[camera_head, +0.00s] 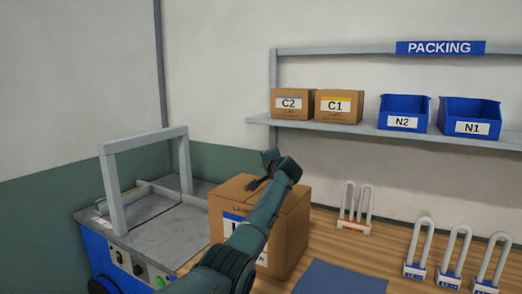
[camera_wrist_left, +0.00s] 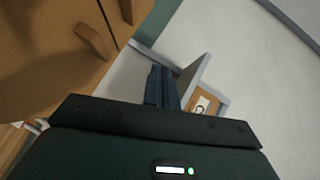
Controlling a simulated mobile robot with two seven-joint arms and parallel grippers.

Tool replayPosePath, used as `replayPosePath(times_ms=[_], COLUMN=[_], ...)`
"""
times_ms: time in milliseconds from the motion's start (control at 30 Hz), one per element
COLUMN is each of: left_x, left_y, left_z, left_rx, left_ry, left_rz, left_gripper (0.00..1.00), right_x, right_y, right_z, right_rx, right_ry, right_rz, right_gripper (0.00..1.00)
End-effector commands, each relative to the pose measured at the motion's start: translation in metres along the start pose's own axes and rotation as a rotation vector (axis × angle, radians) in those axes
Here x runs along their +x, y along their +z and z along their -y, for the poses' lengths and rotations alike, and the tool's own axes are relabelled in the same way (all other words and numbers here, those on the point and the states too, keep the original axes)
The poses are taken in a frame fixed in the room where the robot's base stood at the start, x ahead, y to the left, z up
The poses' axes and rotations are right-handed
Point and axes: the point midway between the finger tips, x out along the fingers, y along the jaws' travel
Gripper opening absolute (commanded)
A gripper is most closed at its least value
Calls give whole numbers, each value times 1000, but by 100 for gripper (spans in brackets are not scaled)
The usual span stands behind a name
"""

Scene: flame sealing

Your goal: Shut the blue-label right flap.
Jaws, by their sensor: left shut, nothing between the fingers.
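The cardboard carton (camera_head: 292,238) stands on the wooden bench, with a blue-edged label on its front that my arm partly covers. Its top looks mostly flat in the head view, but my arm hides part of it, so I cannot tell how its right flap lies. My left gripper (camera_head: 268,160) is over the far part of the carton's top; I cannot tell whether it touches. In the left wrist view my gripper (camera_wrist_left: 160,84) has its fingers together and empty. Brown cardboard (camera_wrist_left: 40,65) fills the upper left there. My right gripper is out of view.
A grey-topped machine with a frame (camera_head: 145,138) stands left of the carton. A blue mat (camera_head: 340,280) lies in front. Several white looped holders (camera_head: 418,245) stand at right. The shelf (camera_head: 365,129) behind holds cartons C2 (camera_head: 290,105), C1 (camera_head: 338,107) and blue bins (camera_head: 404,112).

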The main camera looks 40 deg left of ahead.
Motion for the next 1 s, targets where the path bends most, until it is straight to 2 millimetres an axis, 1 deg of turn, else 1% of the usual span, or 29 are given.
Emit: replayPosePath(times_ms=[300,500,700,1000], left_x=[-33,-49,-55,-56], left_y=[17,25,28,28], left_z=[31,48,53,54], left_rx=[-3,-2,0,0], left_ry=[-3,-2,1,1], left_rz=[-1,0,0,1], left_gripper=[0,0,0,0], right_x=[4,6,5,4], right_y=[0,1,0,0], right_z=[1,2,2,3], right_rx=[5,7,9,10], right_ry=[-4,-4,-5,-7], right_rz=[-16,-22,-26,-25], right_gripper=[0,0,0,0])
